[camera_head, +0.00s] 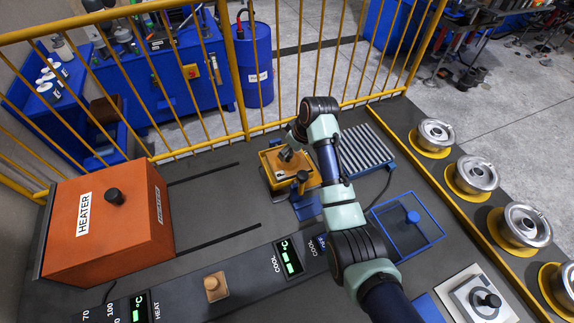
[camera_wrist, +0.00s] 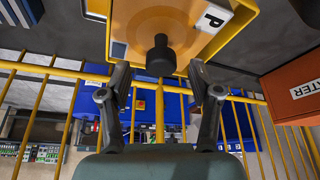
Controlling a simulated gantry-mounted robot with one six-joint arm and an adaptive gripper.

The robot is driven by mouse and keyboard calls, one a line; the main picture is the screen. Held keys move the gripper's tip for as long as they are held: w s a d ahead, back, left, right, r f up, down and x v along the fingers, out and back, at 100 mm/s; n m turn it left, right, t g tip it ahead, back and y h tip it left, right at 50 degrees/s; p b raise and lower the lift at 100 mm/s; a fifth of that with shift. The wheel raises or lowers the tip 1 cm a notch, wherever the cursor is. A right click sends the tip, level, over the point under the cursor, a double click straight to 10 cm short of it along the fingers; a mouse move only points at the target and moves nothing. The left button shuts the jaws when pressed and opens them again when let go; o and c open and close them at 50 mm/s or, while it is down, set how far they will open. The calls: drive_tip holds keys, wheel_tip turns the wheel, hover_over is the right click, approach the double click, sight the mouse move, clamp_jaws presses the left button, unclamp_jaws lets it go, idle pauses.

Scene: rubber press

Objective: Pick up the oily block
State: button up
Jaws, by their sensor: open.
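An orange-tan block with a black knob (camera_wrist: 160,55) sits in a yellow tray, seen close in the wrist view; I take it to be the oily block. In the head view the yellow tray (camera_head: 268,172) stands at the middle of the table, and my gripper (camera_head: 287,154) is over it, hiding part of the block. In the wrist view my gripper (camera_wrist: 158,78) is open, one finger on either side of the knob and apart from it.
An orange heater (camera_head: 140,235) stands at left. A tan block with a knob (camera_head: 214,287) is on the heat/cool panel. A roller rack (camera_head: 362,155) and a blue wire tray (camera_head: 432,240) stand to the right. A yellow fence (camera_head: 242,85) runs behind.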

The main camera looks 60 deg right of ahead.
drive_tip(key=x, duration=0.2)
drive_tip(key=shift+w+f, duration=0.15)
drive_tip(key=shift+f, duration=0.25)
drive_tip(key=shift+c, duration=0.2)
clamp_jaws()
drive_tip(key=shift+r, duration=0.15)
